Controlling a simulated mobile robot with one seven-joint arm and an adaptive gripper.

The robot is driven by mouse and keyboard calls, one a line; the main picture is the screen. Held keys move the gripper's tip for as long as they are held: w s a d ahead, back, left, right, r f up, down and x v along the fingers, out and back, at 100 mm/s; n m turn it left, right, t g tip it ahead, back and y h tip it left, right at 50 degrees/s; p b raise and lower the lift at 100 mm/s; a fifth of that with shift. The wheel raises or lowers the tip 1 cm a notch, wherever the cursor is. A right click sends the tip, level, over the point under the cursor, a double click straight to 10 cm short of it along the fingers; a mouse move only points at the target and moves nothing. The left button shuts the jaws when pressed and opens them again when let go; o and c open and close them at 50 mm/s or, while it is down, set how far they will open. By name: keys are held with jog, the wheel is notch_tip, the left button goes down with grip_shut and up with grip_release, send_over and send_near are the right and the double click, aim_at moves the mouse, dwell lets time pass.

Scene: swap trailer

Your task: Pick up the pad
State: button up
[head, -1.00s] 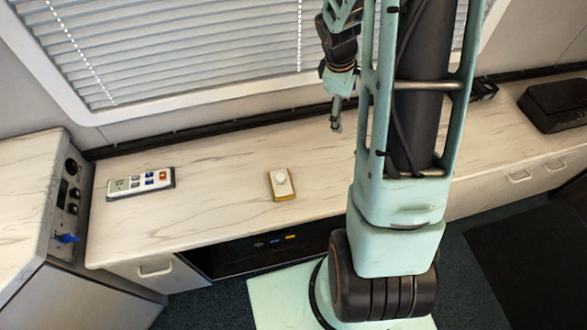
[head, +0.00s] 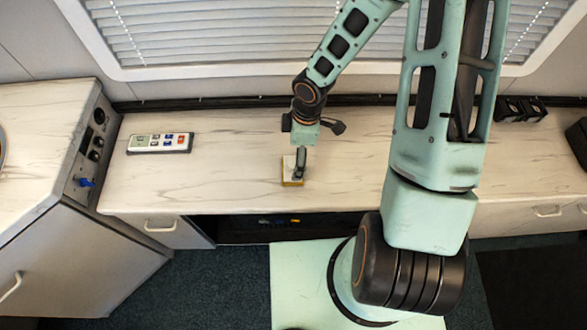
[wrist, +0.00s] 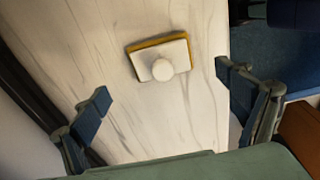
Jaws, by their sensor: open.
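The pad (head: 288,174) is a small white block with a yellow-brown edge and lies on the marbled counter (head: 230,172). In the head view my gripper (head: 300,172) is over it and partly hides it. In the wrist view the pad (wrist: 158,60) shows whole, slightly tilted in the picture, with a round white knob on top. My gripper (wrist: 163,84) is open there, its two blue-grey fingertips wide apart on either side of the pad's line. The pad lies ahead of the fingertips, and nothing is between them.
A white keypad with coloured buttons (head: 160,143) lies on the counter to the left. A cabinet with knobs and a blue lever (head: 86,182) bounds the counter's left end. Black boxes (head: 520,110) stand at the right back. The counter around the pad is clear.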

aim_at(293, 162)
jog(key=shift+s+a+f+b, duration=0.1)
jog(key=shift+a+f+b, duration=0.1)
jog(key=shift+f, duration=0.95)
jog(key=shift+w+a+f+b, duration=0.1)
jog(key=shift+a+f+b, duration=0.1)
jog(key=shift+f, duration=0.9)
jog(key=shift+s+a+f+b, duration=0.1)
jog(key=shift+f+b, duration=0.1)
jog(key=shift+f, duration=0.95)
jog(key=shift+c, duration=0.7)
jog(key=c, duration=1.1)
jog(key=shift+r, duration=0.2)
